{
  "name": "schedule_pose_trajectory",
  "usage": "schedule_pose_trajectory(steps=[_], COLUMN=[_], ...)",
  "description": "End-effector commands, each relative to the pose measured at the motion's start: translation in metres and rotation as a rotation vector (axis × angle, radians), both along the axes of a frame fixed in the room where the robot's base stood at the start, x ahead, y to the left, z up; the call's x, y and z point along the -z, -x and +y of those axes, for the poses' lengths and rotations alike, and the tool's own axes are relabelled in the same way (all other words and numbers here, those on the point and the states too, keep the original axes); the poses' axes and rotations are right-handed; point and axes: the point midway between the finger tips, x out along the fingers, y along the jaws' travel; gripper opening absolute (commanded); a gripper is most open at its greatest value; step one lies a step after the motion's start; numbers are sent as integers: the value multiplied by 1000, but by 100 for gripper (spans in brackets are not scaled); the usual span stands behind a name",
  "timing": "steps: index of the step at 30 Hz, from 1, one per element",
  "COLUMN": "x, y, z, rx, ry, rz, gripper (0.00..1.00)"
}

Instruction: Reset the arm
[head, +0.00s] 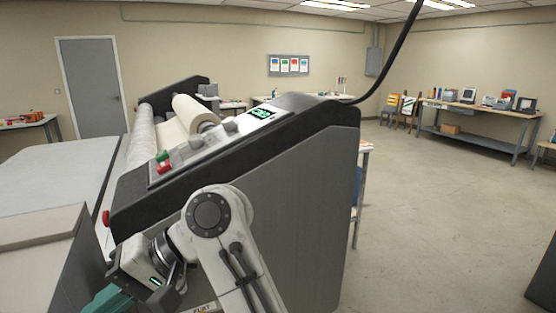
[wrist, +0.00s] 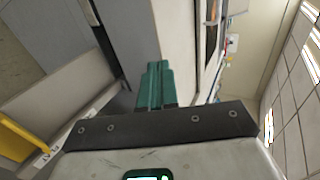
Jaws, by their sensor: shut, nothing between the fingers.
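My white arm reaches across the front of the dark grey laminator (head: 290,200), bent down to the lower left. My gripper (head: 108,301) is at the lower left of the head view, beside the machine's end and partly cut off by the frame edge. In the wrist view its teal fingers (wrist: 155,84) lie together, with nothing between them. The wrist view is turned on its side, with pale panels beyond the fingers.
The laminator's panel has a green display (head: 262,112) and a red button (head: 164,168). Its flat bed (head: 50,180) spreads to the left. A yellow bar (wrist: 27,138) shows in the wrist view. A workbench (head: 478,112) stands at the back right; the floor (head: 440,210) before it is clear.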

Motion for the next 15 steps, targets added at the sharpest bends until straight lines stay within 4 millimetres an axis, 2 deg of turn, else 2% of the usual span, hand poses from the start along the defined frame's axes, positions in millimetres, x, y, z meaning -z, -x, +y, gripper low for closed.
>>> schedule_pose_trajectory(steps=[8,15], x=[38,93], y=[-15,-31], z=[-24,-65], rx=[67,168], ry=[11,44], rz=[-32,-82], gripper=[0,0])
